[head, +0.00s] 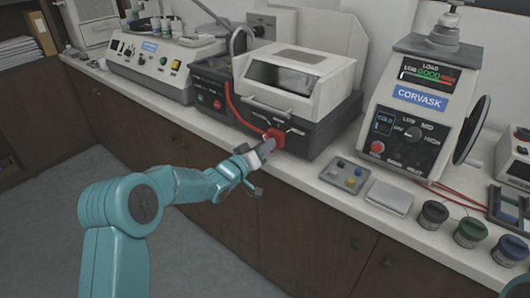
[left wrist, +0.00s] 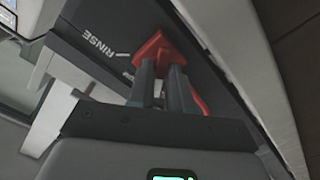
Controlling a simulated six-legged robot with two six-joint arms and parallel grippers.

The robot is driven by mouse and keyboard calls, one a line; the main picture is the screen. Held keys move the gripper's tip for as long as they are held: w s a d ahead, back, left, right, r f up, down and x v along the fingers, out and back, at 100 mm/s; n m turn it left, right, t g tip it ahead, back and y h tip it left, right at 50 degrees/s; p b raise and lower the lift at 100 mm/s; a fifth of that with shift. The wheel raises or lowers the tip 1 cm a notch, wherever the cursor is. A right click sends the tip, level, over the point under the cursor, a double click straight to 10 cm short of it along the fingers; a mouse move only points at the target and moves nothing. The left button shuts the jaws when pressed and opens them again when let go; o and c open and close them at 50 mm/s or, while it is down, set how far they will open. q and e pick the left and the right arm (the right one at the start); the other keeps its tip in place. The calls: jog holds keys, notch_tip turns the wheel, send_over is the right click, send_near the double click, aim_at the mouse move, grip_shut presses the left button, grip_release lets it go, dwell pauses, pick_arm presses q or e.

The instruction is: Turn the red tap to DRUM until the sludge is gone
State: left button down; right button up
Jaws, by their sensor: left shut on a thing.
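The red tap (head: 274,136) is on the front of the dark-based machine with a white lid (head: 290,78). My left gripper (head: 264,150) reaches it from the front and is shut on it. In the left wrist view both fingers (left wrist: 163,76) are on the red tap (left wrist: 160,46), with red showing beyond and to the right of them. The word RINSE (left wrist: 98,38) and a white mark are on the dark panel left of the tap. The word DRUM and any sludge cannot be seen. My right gripper is not in view.
A red hose (head: 232,108) runs down the machine's left side. A small plate with coloured knobs (head: 345,175), a grey box (head: 389,197) and lidded jars (head: 432,215) stand on the right. The CORVASK press (head: 420,110) stands behind them. The counter's front edge is close below the gripper.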

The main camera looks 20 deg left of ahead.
pick_arm(q)
jog(key=m+b, duration=0.4)
jog(key=shift+f+b, duration=0.2)
jog(key=shift+b, duration=0.1)
jog(key=shift+r+m+b, duration=0.2)
jog(key=shift+m+b, duration=0.95)
jog(key=shift+m, duration=0.35)
jog(key=shift+r, duration=0.1)
jog(key=c, duration=1)
grip_release()
jog(key=shift+c, duration=0.2)
jog(key=v, duration=1.6)
jog(key=shift+s, duration=0.15)
